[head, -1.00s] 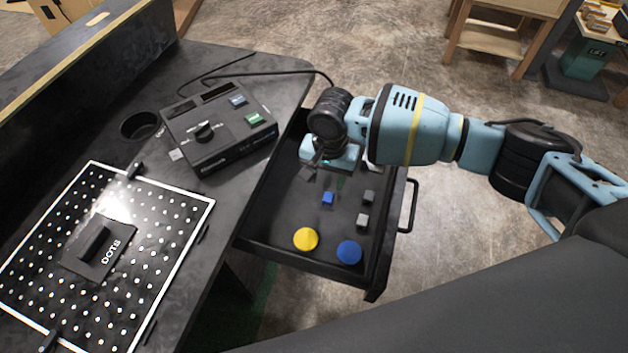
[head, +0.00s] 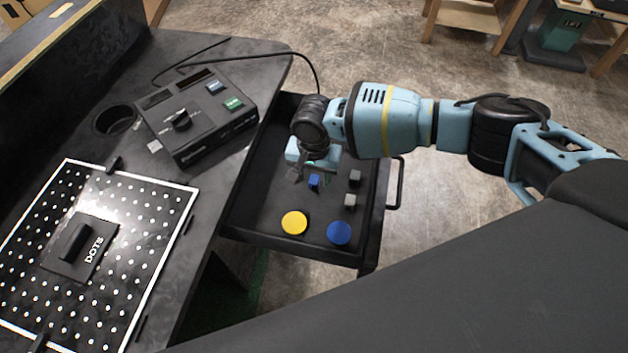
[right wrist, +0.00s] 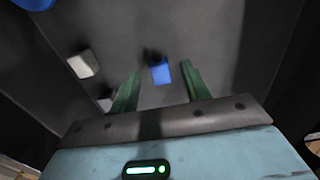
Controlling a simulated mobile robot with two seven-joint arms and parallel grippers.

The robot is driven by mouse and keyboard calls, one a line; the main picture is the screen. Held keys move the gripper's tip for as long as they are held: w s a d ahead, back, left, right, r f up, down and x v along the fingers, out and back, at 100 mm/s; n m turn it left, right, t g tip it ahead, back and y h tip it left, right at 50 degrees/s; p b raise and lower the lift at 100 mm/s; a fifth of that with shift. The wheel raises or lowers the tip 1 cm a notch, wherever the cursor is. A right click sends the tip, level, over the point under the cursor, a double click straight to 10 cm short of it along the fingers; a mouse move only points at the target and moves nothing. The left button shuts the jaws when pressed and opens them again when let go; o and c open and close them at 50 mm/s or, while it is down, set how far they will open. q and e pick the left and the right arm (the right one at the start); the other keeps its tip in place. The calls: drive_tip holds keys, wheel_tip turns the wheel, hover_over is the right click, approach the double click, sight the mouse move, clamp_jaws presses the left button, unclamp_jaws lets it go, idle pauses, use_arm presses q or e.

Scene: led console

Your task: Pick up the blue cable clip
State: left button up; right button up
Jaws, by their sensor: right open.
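The blue cable clip (head: 314,180) is a small blue block with a dark part, lying on the floor of the open drawer. In the right wrist view the clip (right wrist: 160,72) sits between and just beyond the two green fingertips. My right gripper (head: 316,174) reaches down into the drawer and is over the clip. In the right wrist view the gripper (right wrist: 159,82) is open, with the fingers apart on either side of the clip. Whether a finger touches it cannot be told. My left gripper is not in view.
The drawer (head: 250,215) also holds two grey clips (head: 355,177) (head: 350,200), a yellow disc (head: 294,222) and a blue disc (head: 339,233). A console box (head: 195,115) stands on the desk to the left. A dotted board (head: 130,215) lies at the front left.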

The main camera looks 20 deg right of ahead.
drive_tip(key=shift+f, duration=0.7)
drive_tip(key=shift+c, duration=0.5)
clamp_jaws()
drive_tip(key=shift+r, duration=0.15)
wheel_tip(320, 180, up, 9)
drive_tip(key=p, duration=0.2)
wheel_tip(320, 180, up, 17)
drive_tip(key=n, duration=0.7)
hover_over(314, 181)
drive_tip(key=s+d, duration=0.6)
drive_tip(key=s, duration=0.3)
drive_tip(key=shift+w+a, duration=0.1)
drive_tip(key=shift+w, duration=0.1)
